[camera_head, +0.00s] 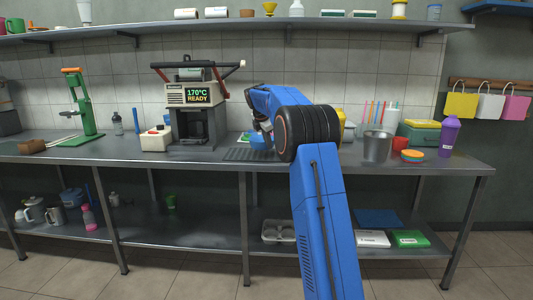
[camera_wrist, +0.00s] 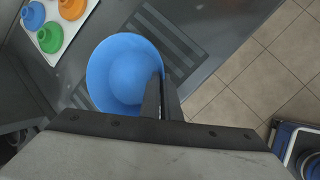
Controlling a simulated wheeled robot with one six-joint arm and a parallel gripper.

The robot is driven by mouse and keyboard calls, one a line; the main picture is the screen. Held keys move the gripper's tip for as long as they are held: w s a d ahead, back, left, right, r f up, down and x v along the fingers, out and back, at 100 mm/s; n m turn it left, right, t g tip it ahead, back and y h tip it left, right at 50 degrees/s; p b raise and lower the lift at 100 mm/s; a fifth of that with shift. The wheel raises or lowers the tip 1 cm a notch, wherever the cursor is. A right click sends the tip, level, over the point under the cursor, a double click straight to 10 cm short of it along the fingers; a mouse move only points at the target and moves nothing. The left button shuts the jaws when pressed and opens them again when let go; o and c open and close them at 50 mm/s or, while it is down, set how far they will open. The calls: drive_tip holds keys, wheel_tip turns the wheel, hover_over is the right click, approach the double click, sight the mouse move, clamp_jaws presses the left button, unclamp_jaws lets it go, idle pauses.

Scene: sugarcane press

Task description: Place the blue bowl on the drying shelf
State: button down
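The blue bowl (camera_wrist: 124,72) is upright at the upper middle of the wrist view. In the head view it shows as a small blue patch (camera_head: 257,141) at the counter, partly behind my arm. My gripper (camera_wrist: 162,92) is at the bowl's right rim. Its two dark fingers are close together with the rim between them, so it looks shut on the bowl wall. I cannot tell whether the bowl is lifted off the counter.
A white tray (camera_wrist: 67,57) with green, orange and blue items is left of the bowl. The press (camera_head: 198,110) stands left of my arm, a metal cup (camera_head: 377,147) right of it. An upper shelf (camera_head: 230,26) and a lower shelf (camera_head: 190,232) hold various items.

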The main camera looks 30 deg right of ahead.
drive_tip(key=shift+f, duration=2.2)
drive_tip(key=c, duration=2)
unclamp_jaws()
drive_tip(key=shift+f, duration=0.1)
drive_tip(key=shift+v, duration=6.1)
drive_tip(key=shift+s, duration=0.1)
